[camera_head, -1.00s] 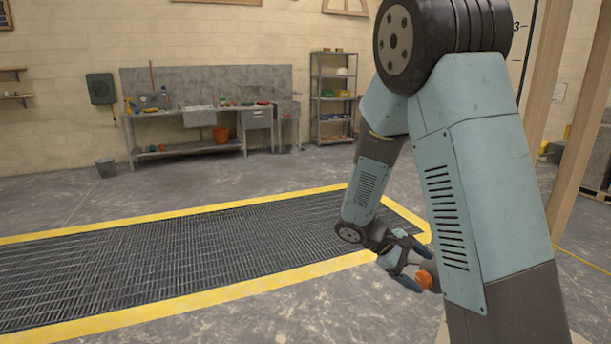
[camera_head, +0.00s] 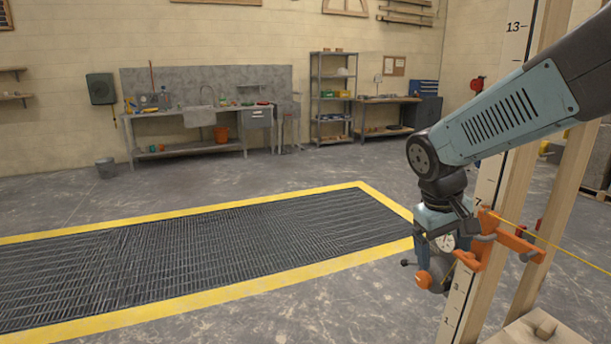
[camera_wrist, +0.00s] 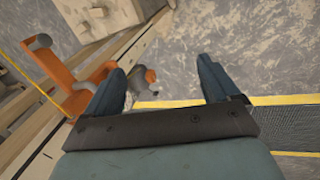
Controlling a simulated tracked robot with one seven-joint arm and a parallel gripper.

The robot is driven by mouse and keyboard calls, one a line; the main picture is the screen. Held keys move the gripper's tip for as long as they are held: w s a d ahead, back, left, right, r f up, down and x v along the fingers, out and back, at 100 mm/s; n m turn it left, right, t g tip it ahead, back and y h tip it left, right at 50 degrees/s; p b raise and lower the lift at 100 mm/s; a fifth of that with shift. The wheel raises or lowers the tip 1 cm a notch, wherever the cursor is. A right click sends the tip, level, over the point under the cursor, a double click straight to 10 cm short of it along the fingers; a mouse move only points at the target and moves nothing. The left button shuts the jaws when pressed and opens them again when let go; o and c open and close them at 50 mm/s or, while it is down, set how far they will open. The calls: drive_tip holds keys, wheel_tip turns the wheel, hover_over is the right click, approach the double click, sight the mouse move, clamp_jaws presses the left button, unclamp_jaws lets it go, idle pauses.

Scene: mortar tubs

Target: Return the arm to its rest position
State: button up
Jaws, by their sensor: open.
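My gripper (camera_head: 444,248) hangs at the right of the head view, pointing down beside a wooden post with a measuring scale (camera_head: 495,190). In the wrist view my gripper (camera_wrist: 160,70) has its two blue fingers spread apart with nothing held between them. A grey fitting with an orange knob (camera_head: 423,279) is close to the fingers in the head view. It also shows near the left finger in the wrist view (camera_wrist: 144,86). Whether finger and fitting touch, I cannot tell.
An orange bracket (camera_head: 497,243) sits on the post, right beside my gripper, with a yellow line (camera_head: 560,248) running right from it. A yellow-edged floor grating (camera_head: 220,255) lies left. A workbench (camera_head: 200,112) and shelves (camera_head: 332,95) stand far back.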

drive_tip(key=s+a+r+m+t+y, duration=0.2)
drive_tip(key=s+a+r+t+y, duration=0.1)
drive_tip(key=s+r, duration=0.4)
drive_tip(key=shift+s+r+m+t, duration=0.35)
drive_tip(key=shift+s+m+t, duration=0.1)
drive_tip(key=shift+t, duration=0.25)
idle(0.3)
